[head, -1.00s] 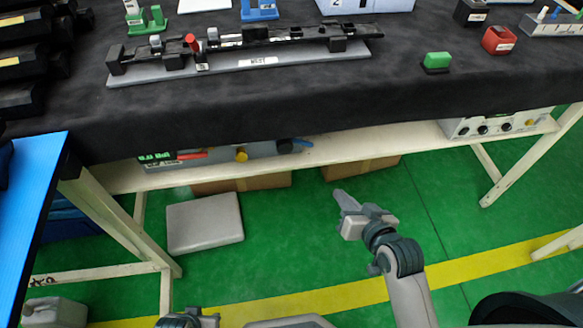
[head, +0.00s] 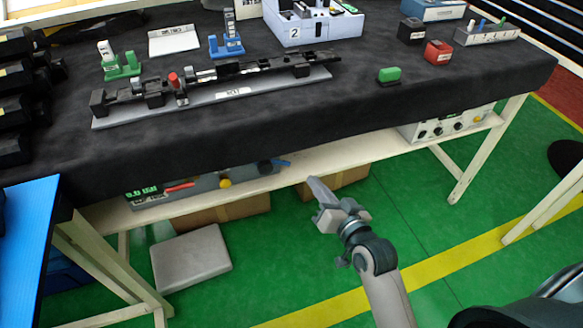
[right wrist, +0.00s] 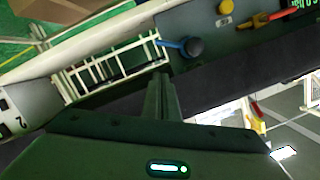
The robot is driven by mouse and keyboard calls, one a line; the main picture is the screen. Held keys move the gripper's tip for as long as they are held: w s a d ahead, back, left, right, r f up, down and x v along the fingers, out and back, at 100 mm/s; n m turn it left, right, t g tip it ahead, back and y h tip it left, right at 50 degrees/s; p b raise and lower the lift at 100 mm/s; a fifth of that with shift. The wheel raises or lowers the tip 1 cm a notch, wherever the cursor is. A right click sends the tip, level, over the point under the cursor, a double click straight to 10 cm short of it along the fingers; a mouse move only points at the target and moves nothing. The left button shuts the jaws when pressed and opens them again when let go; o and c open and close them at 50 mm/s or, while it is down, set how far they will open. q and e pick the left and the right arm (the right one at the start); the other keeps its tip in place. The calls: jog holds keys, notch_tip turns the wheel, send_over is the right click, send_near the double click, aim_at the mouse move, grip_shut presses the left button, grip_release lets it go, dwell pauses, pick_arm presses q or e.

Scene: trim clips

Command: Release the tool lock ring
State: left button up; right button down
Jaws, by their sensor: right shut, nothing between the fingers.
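I cannot clearly make out a tool lock ring in either view. My right gripper (head: 320,190) is in front of the bench, below the tabletop edge and near the lower shelf in the picture. Its fingers are together and empty; they also show shut in the right wrist view (right wrist: 162,92). On the black-covered bench (head: 350,120) lies a long grey fixture (head: 215,100) with a dark bar and a red knob (head: 174,80). My left gripper is not in view.
The lower shelf (head: 350,150) carries instrument boxes. A blue surface (head: 22,235) is at the left.

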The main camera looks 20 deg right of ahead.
send_near(280, 162)
jog(key=w+d+r, duration=0.2)
jog(key=w+d, duration=0.1)
jog(key=w, duration=0.1)
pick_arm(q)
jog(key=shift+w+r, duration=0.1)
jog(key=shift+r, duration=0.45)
pick_arm(e)
jog(key=f, duration=0.1)
jog(key=w+a+f, duration=0.2)
jog(key=shift+w+f, duration=0.1)
jog(key=shift+f, duration=0.1)
